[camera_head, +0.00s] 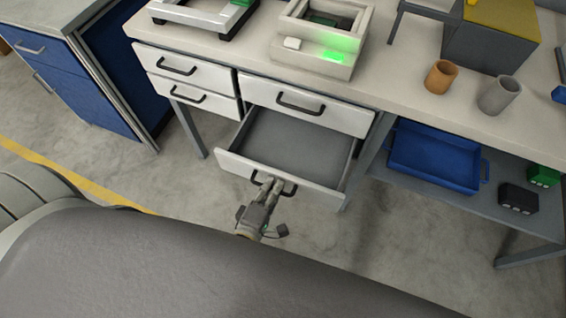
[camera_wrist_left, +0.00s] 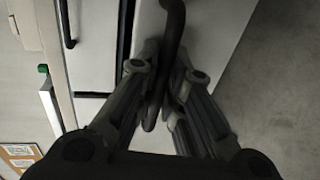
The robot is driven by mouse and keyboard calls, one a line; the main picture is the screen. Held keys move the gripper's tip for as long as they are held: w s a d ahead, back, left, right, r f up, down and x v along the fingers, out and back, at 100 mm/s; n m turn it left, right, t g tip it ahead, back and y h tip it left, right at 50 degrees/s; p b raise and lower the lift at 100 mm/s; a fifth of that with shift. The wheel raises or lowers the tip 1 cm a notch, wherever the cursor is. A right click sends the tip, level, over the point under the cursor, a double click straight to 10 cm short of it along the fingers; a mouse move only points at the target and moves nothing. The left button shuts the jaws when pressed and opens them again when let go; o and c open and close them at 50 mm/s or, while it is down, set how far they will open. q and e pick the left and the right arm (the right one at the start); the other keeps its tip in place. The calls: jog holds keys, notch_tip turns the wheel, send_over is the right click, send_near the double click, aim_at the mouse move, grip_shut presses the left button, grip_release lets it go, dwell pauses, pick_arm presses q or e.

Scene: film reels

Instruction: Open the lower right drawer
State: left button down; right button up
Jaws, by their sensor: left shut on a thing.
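The lower right drawer (camera_head: 287,148) is pulled out from under the table in the head view, and its grey inside is empty. Its white front carries a dark handle (camera_head: 259,180). My left gripper (camera_head: 277,184) is shut on this handle. In the left wrist view the fingers (camera_wrist_left: 165,85) close around the dark handle (camera_wrist_left: 168,50), with the white drawer front (camera_wrist_left: 205,28) behind it. My right gripper is not in view.
The upper right drawer (camera_head: 304,106) and both left drawers (camera_head: 182,68) are closed. A blue bin (camera_head: 435,158) and a black box (camera_head: 518,197) sit on the lower shelf at right. Two cups (camera_head: 441,77) and a device with a green light (camera_head: 318,45) stand on the tabletop. Bare floor lies before the drawer.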

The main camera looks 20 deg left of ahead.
pick_arm(q)
jog(key=f+v, duration=0.1)
jog(key=v, duration=0.7)
jog(key=shift+s+f, duration=0.35)
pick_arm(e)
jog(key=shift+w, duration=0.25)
pick_arm(q)
jog(key=c, duration=1.8)
grip_release()
jog(key=v, duration=1.2)
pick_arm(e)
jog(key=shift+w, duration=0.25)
